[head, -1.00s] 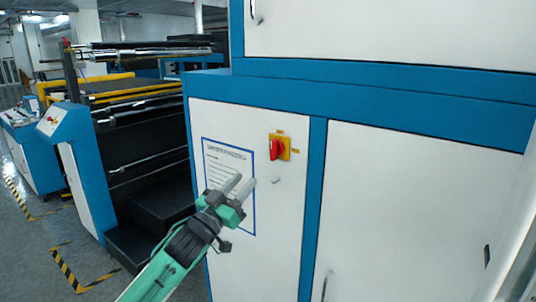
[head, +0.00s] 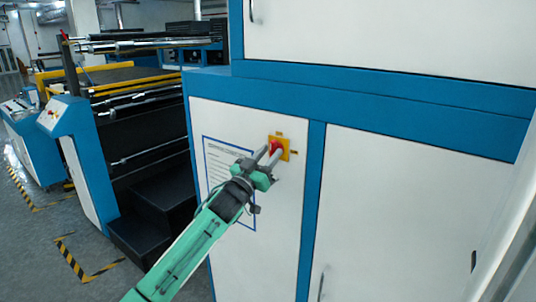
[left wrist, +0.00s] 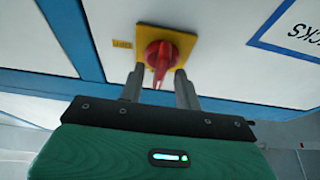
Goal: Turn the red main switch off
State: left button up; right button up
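The red main switch (head: 275,147) is a rotary knob on a yellow plate (head: 286,154), fixed to a white cabinet door. It also shows in the left wrist view, where the red knob (left wrist: 160,58) sits on the yellow plate (left wrist: 173,38). My left gripper (head: 269,157) is at the switch in the head view. In the left wrist view its two fingers (left wrist: 160,80) are apart, with the knob's handle between their tips. I cannot tell whether the fingers touch the knob. My right gripper is not in view.
A blue-framed notice (head: 222,165) is on the same door, left of the switch. A wide white panel (head: 410,200) lies to the right. A machine with rollers (head: 140,120) stands at the left, beyond floor with yellow-black markings (head: 75,268).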

pick_arm(q)
grip_shut()
